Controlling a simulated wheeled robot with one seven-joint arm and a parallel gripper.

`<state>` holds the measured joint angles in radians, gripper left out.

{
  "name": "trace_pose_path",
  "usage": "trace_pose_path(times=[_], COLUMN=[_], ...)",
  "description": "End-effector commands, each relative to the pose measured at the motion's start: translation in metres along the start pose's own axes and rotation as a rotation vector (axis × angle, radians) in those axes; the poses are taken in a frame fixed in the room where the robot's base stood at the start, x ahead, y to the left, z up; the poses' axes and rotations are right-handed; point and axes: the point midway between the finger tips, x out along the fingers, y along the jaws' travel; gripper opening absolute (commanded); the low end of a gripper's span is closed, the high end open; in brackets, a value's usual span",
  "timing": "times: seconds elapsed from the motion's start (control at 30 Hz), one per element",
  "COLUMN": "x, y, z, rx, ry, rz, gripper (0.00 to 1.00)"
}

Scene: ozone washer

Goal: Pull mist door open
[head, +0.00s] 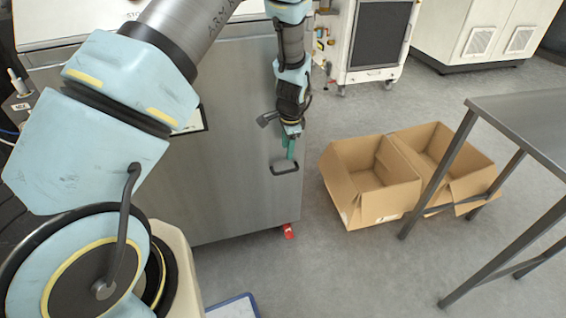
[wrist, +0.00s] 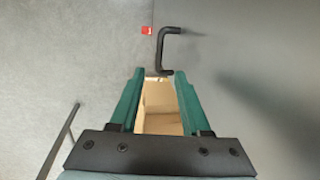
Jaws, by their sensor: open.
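The mist door is a flat grey steel panel (head: 235,185) on the front of a large metal cabinet, and it looks closed. A dark U-shaped handle (head: 285,170) sits near its right edge. My gripper (head: 290,153), with green fingers, hangs just above the handle. In the wrist view my gripper (wrist: 159,72) is open. The handle (wrist: 163,48) lies just beyond the fingertips, with its near end in line with the gap. The door face (wrist: 265,70) fills the right side there. I cannot tell whether the fingers touch the handle.
Two open cardboard boxes (head: 350,190) stand on the floor right of the door. A box (wrist: 160,120) also shows between the fingers. A steel table (head: 530,120) stands at the right. A red piece (head: 289,231) is at the cabinet's lower corner. Floor before the cabinet is partly clear.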

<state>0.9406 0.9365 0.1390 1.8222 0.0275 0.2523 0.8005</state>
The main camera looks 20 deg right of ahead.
Motion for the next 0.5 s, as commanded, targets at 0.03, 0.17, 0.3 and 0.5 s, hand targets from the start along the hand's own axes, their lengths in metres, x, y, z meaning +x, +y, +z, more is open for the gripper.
trace_pose_path(times=[0.03,0.17,0.3,0.5], x=[0.005,0.017,0.04,0.076], y=[0.002,0.002,0.002,0.002], z=[-0.003,-0.004,-0.003,-0.003], rx=[0.013,0.022,0.019,0.018], ry=[-0.002,-0.003,-0.003,-0.003], rz=[-0.001,0.0,0.001,0.0], gripper=[0.47,0.47,0.47,0.47])
